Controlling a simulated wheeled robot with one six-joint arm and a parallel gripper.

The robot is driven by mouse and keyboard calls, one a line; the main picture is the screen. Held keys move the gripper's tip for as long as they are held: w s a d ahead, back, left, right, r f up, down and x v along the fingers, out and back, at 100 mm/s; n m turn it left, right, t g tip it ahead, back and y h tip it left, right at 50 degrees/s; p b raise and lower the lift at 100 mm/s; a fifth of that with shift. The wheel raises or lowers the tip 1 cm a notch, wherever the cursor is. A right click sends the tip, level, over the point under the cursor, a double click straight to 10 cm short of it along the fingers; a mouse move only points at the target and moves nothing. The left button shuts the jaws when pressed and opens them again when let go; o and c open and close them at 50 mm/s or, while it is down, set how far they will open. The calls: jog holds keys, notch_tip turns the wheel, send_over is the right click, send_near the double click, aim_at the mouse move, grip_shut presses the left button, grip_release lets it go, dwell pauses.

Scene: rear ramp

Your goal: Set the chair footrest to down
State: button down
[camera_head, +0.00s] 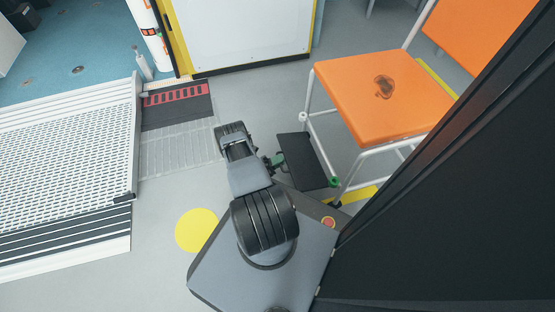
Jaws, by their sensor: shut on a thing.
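The orange chair (352,101) with a white tube frame stands at the upper right. Its black footrest plate (307,162) sits at the front legs, on the side facing my arm. A green end piece (333,182) shows at the plate's near corner. My gripper (278,160) is at the plate's left edge, shut on a small green tab of the footrest; the fingers are small and partly hidden by my arm. The plate sticks out from the legs toward my arm; its exact tilt is hard to tell.
A perforated ramp (65,135) lies at the left. A white panel with a yellow frame (245,30) stands at the back. A dark panel (450,215) fills the right side. Grey floor with a yellow disc (197,230) is open left of my base.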

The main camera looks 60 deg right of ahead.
jog(key=shift+s+d+f, duration=0.1)
jog(key=shift+s+f, duration=0.05)
jog(key=shift+s, duration=0.05)
